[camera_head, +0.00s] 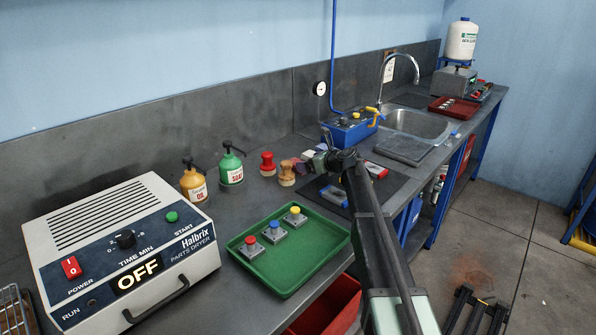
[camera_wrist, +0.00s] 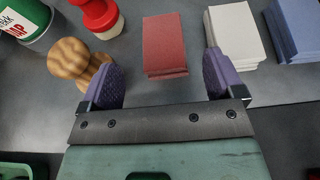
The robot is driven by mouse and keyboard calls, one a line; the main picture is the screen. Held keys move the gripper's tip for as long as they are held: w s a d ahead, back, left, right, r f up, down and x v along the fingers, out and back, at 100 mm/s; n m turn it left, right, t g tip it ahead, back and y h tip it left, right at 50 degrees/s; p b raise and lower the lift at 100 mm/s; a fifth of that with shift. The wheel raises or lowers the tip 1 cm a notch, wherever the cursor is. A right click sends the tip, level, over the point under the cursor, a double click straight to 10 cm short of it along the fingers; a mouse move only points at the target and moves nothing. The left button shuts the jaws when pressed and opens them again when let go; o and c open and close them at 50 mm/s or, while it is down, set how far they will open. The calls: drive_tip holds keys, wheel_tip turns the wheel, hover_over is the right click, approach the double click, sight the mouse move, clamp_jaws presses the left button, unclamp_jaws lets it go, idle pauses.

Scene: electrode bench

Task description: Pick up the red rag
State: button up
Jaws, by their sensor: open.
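The red rag, a folded dark-red stack (camera_wrist: 165,45), lies flat on the grey bench in the wrist view, just ahead of the gap between my fingers. My gripper (camera_wrist: 160,64) is open and empty, with one purple finger to the left of the rag and one to the right. A grey gap shows between the rag and each finger. In the head view my gripper (camera_head: 318,160) is over the bench and partly covers the rag area, so the rag is hard to make out there.
A white stack (camera_wrist: 235,36) and a blue stack (camera_wrist: 292,28) lie right of the rag, the white one close to my right finger. A wooden-knobbed object (camera_wrist: 75,62) touches or nearly touches my left finger. A green tray (camera_head: 295,265) lies in front.

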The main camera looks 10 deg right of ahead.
drive_tip(key=b+x, duration=0.1)
drive_tip(key=x, duration=0.1)
drive_tip(key=b+x, duration=0.1)
drive_tip(key=x, duration=0.2)
drive_tip(key=shift+d+f, duration=0.2)
drive_tip(key=shift+w+a, duration=0.1)
drive_tip(key=shift+w, duration=0.05)
drive_tip(key=shift+r, duration=0.15)
drive_tip(key=shift+c, duration=0.3)
drive_tip(key=c, duration=0.9)
